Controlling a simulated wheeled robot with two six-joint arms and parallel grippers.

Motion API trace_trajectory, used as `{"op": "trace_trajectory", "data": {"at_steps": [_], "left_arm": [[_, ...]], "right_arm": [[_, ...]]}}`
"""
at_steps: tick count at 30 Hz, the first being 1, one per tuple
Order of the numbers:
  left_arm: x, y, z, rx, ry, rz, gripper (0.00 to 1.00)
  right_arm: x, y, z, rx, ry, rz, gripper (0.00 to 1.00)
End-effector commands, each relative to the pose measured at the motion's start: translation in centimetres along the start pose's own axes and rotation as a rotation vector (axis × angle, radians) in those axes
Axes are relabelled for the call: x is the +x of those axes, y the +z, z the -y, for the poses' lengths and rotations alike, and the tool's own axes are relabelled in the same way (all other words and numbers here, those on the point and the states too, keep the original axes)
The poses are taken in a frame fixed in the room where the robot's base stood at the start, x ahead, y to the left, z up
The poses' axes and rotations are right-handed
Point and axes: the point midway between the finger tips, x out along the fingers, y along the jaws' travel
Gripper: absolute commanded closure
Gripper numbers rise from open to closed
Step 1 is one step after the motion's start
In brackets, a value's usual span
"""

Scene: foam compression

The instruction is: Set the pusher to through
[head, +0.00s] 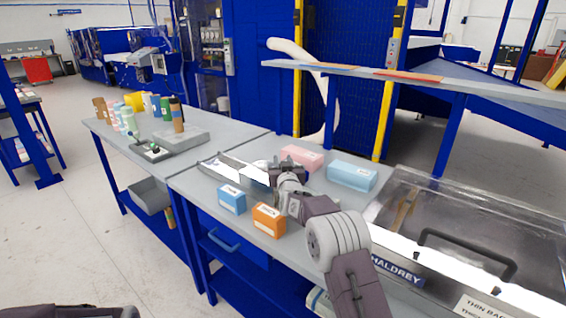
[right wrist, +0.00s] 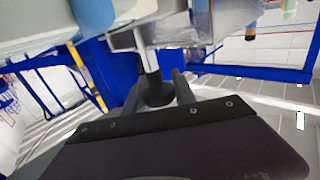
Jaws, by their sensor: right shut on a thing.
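My right gripper (head: 272,170) is over the middle of the grey workbench, at the right end of a long metal channel (head: 232,172). In the right wrist view its two fingers (right wrist: 156,92) are shut on a black knob (right wrist: 153,82). The knob sits on the end of a pale metal bar, which I take to be the pusher (right wrist: 143,52). The gripper and wrist hide most of the pusher in the head view. My left gripper does not show.
Blue (head: 232,199) and orange (head: 268,220) boxes stand in front of the channel. Pink (head: 302,156) and light blue (head: 352,175) boxes stand behind my right arm. A clear-lidded machine (head: 425,215) fills the bench's right side. Several bottles (head: 127,118) stand on the far-left bench.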

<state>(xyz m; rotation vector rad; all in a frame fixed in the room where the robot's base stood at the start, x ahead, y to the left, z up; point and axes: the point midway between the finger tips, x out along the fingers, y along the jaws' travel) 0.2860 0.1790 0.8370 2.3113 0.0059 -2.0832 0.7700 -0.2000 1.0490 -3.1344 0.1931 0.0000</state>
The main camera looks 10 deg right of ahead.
Motion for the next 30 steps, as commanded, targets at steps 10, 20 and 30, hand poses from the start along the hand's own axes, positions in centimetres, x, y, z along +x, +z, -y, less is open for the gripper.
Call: {"op": "trace_trajectory", "data": {"at_steps": [10,20,30], "left_arm": [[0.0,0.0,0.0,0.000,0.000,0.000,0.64],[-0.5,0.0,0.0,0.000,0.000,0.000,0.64],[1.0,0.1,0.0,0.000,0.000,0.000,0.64]], "right_arm": [[0.0,0.0,0.0,-0.002,0.000,0.000,0.47],[0.0,-2.8,0.0,0.000,0.000,-0.004,0.47],[-4.2,-8.0,-5.5,-0.002,0.005,-0.004,0.47]]}}
